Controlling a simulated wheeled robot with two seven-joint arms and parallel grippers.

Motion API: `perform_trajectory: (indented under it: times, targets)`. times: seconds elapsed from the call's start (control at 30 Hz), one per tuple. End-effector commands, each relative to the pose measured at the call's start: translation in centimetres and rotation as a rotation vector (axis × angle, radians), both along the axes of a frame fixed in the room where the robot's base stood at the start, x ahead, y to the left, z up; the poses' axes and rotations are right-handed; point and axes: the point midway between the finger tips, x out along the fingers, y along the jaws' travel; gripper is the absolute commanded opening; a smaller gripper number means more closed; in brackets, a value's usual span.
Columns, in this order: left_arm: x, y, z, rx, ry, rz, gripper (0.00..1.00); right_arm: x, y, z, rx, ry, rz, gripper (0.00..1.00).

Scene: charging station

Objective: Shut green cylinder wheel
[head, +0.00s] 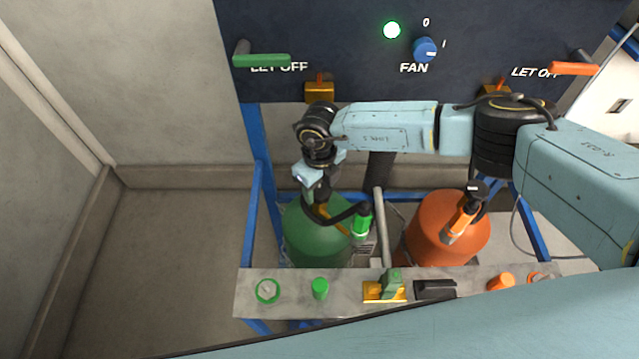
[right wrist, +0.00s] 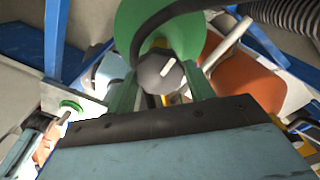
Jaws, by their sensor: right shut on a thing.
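The green cylinder (head: 305,240) stands behind the grey bench, and its round green body also shows in the right wrist view (right wrist: 135,22). Its dark wheel (right wrist: 157,73), a knob with a white mark, lies between the two fingers of my right gripper in the right wrist view. My right gripper (head: 322,190) points down over the top of the cylinder and is shut on the wheel. In the head view my arm and wrist hide the wheel. My left gripper is out of view.
An orange cylinder (head: 445,235) with a black knob stands to the right. A green-handled piece (head: 362,222) on a black hose is close beside my gripper. The bench (head: 340,300) in front carries several small parts. A dark blue panel (head: 330,30) rises behind.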

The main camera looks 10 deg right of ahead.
Motion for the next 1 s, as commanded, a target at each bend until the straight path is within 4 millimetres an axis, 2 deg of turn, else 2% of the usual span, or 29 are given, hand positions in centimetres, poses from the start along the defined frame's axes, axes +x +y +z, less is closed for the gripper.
perform_trajectory:
  times: [0.4,0.43,0.6,0.87,1.0]
  targets:
    - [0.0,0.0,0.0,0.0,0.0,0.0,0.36,0.2,0.0,0.2,0.001,-0.003,-0.016,0.3]
    - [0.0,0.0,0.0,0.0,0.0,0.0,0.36,0.2,0.0,0.2,0.002,-0.003,-0.016,0.54]
    - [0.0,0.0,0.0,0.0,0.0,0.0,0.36,0.1,0.0,0.1,0.002,-0.003,-0.014,0.75]
    - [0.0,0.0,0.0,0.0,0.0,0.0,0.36,0.1,0.0,0.1,0.001,0.0,-0.011,0.75]
    - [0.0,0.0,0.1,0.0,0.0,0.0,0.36,0.1,0.0,1.1,0.003,-0.003,-0.011,0.75]
